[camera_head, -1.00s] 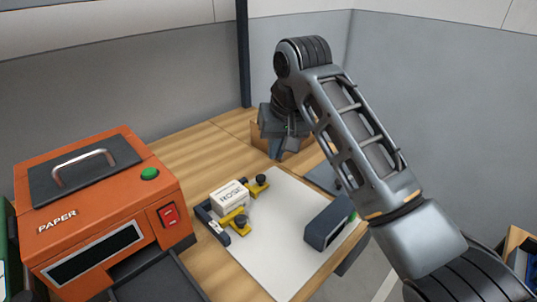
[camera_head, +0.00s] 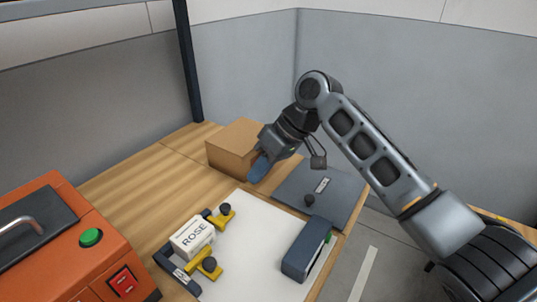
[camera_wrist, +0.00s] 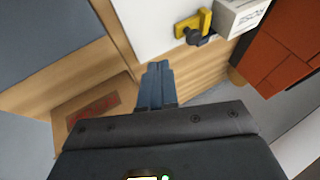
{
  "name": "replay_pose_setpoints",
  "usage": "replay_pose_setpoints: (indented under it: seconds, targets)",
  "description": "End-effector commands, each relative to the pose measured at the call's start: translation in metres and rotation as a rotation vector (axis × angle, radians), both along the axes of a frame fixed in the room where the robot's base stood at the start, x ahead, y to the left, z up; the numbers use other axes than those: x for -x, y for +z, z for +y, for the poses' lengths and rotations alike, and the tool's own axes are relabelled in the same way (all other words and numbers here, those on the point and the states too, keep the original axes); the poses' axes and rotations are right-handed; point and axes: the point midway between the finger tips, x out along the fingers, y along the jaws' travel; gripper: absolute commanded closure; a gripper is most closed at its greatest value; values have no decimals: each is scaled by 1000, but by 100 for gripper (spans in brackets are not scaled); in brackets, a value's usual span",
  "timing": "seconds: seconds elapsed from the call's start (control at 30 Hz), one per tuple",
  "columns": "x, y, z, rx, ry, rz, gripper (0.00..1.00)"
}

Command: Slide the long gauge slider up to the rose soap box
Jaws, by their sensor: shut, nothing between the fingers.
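The white rose soap box (camera_head: 193,237) sits on the white sheet, against a dark fence (camera_head: 172,268). Two yellow gauge sliders with black knobs are by it: one behind it (camera_head: 223,217), one at its front right (camera_head: 206,265). I cannot tell which is the long one. My gripper (camera_head: 260,168) is shut and empty, its blue fingers in front of the cardboard box, behind and right of the sliders and apart from them. In the wrist view the shut fingers (camera_wrist: 157,84) point toward a yellow slider (camera_wrist: 193,25) and the soap box (camera_wrist: 241,14).
A cardboard box (camera_head: 229,143) stands close behind my gripper. A grey plate (camera_head: 320,195) with a black knob lies to the right. A dark blue block (camera_head: 308,250) stands on the sheet's right side. An orange machine (camera_head: 70,245) fills the front left. The sheet's middle (camera_head: 252,245) is clear.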

Motion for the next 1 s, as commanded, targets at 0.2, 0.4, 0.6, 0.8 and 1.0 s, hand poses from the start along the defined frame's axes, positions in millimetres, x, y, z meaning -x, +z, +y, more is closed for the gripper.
replay_pose_setpoints:
  seconds: [0.2,0.4,0.6,0.8,1.0]
  targets:
    - [9,-24,24,1,1,2,100]
    - [24,-30,39,1,1,1,100]
    - [28,-32,44,1,-3,1,100]
    - [28,-33,44,1,-2,2,100]
    - [29,-32,44,0,-1,2,100]
